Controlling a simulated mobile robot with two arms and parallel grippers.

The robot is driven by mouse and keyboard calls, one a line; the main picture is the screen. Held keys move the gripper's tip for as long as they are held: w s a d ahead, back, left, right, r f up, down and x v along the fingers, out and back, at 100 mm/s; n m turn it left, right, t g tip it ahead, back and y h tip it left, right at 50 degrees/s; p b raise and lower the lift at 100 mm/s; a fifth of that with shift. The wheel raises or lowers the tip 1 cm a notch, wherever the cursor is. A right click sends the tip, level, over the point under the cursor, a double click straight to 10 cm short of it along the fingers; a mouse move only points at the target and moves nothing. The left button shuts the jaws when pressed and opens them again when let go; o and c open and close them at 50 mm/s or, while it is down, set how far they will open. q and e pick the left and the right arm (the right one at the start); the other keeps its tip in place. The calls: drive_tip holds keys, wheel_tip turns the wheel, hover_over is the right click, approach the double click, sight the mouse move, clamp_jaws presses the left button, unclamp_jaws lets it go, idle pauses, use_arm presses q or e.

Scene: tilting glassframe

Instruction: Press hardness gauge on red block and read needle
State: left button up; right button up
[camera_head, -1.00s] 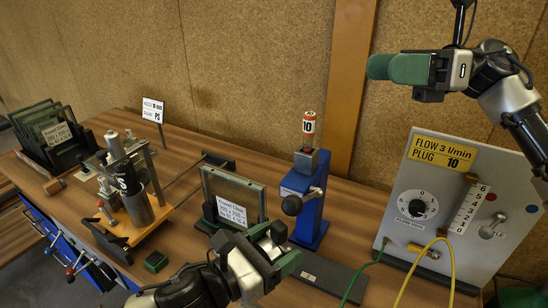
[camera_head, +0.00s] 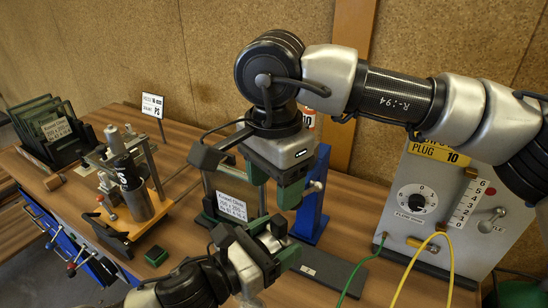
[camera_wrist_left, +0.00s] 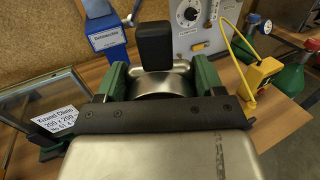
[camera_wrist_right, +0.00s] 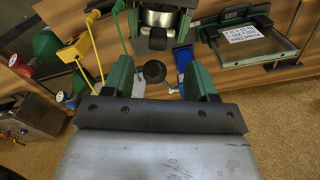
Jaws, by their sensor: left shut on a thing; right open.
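My left gripper (camera_head: 262,245) is low over the front of the bench, shut on a silver round thing with a black block-like end (camera_wrist_left: 153,45). I cannot see a dial or needle on it, so I cannot tell whether it is the hardness gauge. My right gripper (camera_head: 275,187) is open and points down, just above and behind the left one in the head view. I cannot make out a red block.
A blue stand (camera_head: 316,205) is partly hidden behind my right arm. A framed glass pane (camera_wrist_right: 255,45) stands close left of the grippers in the head view. A grey flow panel (camera_head: 430,210) with green and yellow hoses is at right. A metal fixture (camera_head: 125,180) stands left.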

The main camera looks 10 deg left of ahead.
sight(274, 220)
wheel_tip(274, 220, down, 7)
drive_tip(key=shift+f, duration=0.1)
drive_tip(key=shift+c, duration=0.3)
drive_tip(key=c, duration=0.9)
use_arm(q)
drive_tip(key=o, duration=1.2)
drive_tip(key=shift+c, duration=0.2)
use_arm(e)
clamp_jaws()
